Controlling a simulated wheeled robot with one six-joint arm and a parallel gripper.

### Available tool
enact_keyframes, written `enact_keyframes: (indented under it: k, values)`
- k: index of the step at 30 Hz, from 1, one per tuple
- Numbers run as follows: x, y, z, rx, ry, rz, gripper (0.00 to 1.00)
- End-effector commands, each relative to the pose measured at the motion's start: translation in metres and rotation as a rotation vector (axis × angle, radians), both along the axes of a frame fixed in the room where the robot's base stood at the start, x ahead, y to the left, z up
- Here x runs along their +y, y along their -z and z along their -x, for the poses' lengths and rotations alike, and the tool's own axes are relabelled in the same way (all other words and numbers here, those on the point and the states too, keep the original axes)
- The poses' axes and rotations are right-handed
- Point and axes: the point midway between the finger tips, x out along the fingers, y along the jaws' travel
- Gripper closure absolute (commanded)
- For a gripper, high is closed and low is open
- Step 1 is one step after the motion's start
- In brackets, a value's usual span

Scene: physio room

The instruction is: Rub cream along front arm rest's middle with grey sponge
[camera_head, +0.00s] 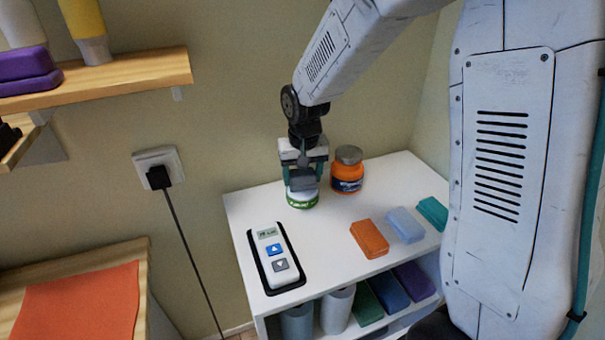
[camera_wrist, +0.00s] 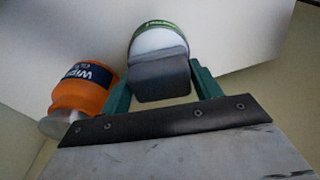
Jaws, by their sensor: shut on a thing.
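My gripper (camera_head: 304,171) is shut on the grey sponge (camera_head: 303,184), which also shows between the teal fingers in the wrist view (camera_wrist: 160,82). The sponge is at the mouth of a low open jar of white cream with a green label (camera_head: 302,201). The jar stands on the white shelf unit, and its white inside shows beyond the sponge in the wrist view (camera_wrist: 158,40). I cannot tell whether the sponge touches the cream. No arm rest can be made out for certain.
An orange jar with a grey lid (camera_head: 347,172) stands close right of the cream. Orange (camera_head: 369,239), light blue (camera_head: 405,225) and teal (camera_head: 433,212) blocks lie on the white top (camera_head: 325,255). A handset (camera_head: 273,256) lies front left. An orange pad (camera_head: 80,305) is lower left.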

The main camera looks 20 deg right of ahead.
Motion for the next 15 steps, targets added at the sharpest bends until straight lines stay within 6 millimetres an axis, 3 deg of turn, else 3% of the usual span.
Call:
enact_keyframes:
  k: [15]
  values:
    - [0.0,0.0063,-0.0002,0.0,0.0,0.0,0.55]
